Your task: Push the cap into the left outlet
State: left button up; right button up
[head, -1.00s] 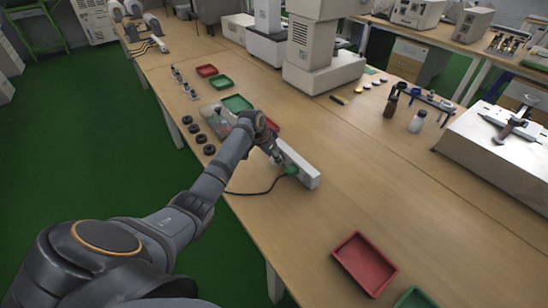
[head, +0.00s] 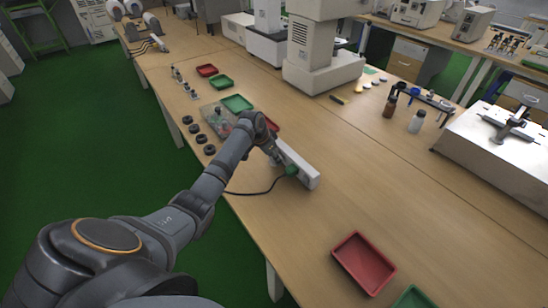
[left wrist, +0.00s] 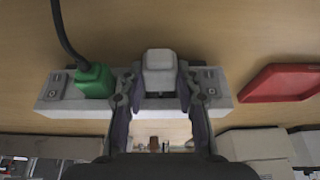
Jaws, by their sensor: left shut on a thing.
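A white power strip (head: 303,168) lies on the wooden table; it also runs across the left wrist view (left wrist: 222,112). A green plug (head: 291,170) with a black cable sits in it, at the left in the left wrist view (left wrist: 95,81). My left gripper (head: 276,159) is over the strip, pointing down. In the left wrist view my left gripper (left wrist: 159,84) is shut on a white cap (left wrist: 159,61), between the green plug and the strip's right end. The cap hides the outlet area behind it; I cannot tell how deep it sits. My right gripper is out of view.
A red tray (head: 364,263) and a green tray lie at the near right. More trays (head: 237,104) and several black rings (head: 209,150) lie beyond my left arm. A large white instrument (head: 313,55) stands behind.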

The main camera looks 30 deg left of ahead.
pick_arm(q)
jog(key=shift+p, duration=0.35)
jog(key=shift+w+d, duration=0.2)
jog(key=shift+w, duration=0.35)
jog(key=shift+p, duration=0.55)
dwell(1.3)
jog(key=shift+w+d, duration=0.1)
jog(key=shift+w, duration=0.2)
dwell(0.4)
jog(key=shift+w+d+r+b, duration=0.15)
jog(key=shift+w+r+b, duration=0.1)
jog(key=shift+b, duration=0.25)
